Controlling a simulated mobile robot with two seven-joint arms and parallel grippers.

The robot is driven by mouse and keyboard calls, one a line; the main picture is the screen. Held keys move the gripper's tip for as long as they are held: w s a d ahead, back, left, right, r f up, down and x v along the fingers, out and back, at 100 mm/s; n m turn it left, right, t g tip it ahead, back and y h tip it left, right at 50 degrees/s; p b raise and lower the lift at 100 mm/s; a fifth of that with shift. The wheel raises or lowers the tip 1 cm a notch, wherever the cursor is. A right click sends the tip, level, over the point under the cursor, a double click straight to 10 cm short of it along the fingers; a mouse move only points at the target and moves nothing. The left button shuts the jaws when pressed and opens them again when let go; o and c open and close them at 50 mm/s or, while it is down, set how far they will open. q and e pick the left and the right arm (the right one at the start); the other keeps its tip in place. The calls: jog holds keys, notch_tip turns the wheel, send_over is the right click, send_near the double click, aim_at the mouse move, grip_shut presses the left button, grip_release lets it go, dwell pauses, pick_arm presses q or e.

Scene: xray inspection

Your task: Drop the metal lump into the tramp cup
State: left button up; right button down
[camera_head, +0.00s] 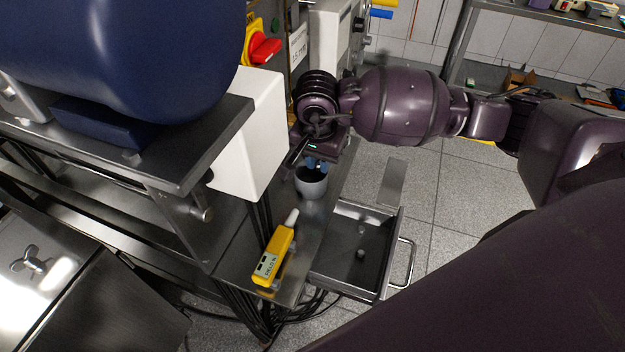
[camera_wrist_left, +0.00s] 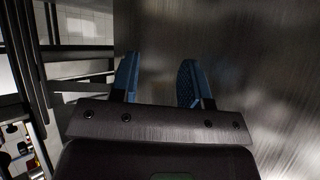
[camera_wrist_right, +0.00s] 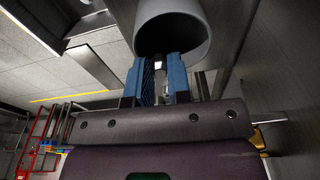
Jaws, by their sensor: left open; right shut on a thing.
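The tramp cup (camera_head: 311,185) is a grey round cup standing upright on the narrow metal ledge. Its dark mouth also shows at the top of the right wrist view (camera_wrist_right: 172,20). My right gripper (camera_head: 316,163) points down just above the cup, its blue fingertips at the mouth. In the right wrist view its fingers (camera_wrist_right: 162,65) are close together with a narrow gap. My left gripper (camera_wrist_left: 160,75) is open and empty beside a brushed metal surface in the left wrist view. It is not seen in the head view.
A yellow handheld meter (camera_head: 272,256) lies on the ledge in front of the cup. A metal tray (camera_head: 335,267) with a handle sits right of it, with small grey bits inside. A white box (camera_head: 251,135) and a metal bench (camera_head: 180,165) stand close on the left.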

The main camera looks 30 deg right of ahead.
jog(key=c, duration=1)
grip_release()
jog(key=shift+r, duration=0.1)
jog(key=r, duration=0.7)
jog(key=a+r, duration=0.1)
jog(key=r, duration=0.2)
jog(key=shift+s+r, duration=0.25)
jog(key=shift+s, duration=0.15)
